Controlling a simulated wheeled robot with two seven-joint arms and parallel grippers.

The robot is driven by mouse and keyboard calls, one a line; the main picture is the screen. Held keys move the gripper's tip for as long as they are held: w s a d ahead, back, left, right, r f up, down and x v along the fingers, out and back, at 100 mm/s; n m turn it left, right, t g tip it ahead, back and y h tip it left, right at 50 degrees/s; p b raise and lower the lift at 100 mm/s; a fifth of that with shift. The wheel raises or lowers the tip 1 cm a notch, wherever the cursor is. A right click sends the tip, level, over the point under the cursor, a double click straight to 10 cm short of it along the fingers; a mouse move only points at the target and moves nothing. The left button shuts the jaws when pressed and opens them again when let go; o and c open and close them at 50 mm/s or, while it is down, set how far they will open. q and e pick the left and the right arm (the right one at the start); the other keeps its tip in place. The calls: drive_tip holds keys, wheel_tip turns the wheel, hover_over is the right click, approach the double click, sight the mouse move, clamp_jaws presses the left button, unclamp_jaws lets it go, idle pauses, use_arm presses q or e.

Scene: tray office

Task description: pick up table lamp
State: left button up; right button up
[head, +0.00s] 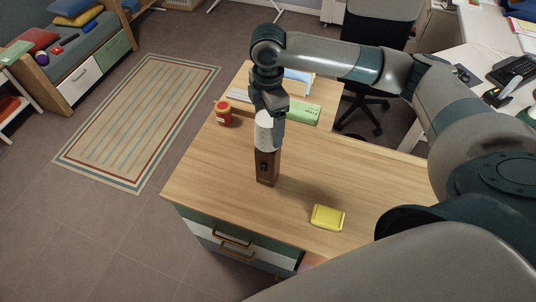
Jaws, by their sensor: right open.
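The table lamp (266,168) stands upright on the wooden desk top (215,170). It has a brown block-shaped base and a white rounded upper part. My right gripper (269,118) points down at the lamp's top, with its fingers at the white part. The gripper is open. The fingers partly hide the upper part, and I cannot tell whether they touch it. My left gripper is not in view.
A red jar (224,114) stands left of the lamp. A green box (303,112) lies behind it, and a yellow box (327,217) lies in front at right. An office chair (375,30) is behind the desk.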

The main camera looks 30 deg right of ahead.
sight(268, 152)
drive_tip(key=shift+f, duration=1.3)
drive_tip(key=shift+c, duration=0.7)
clamp_jaws()
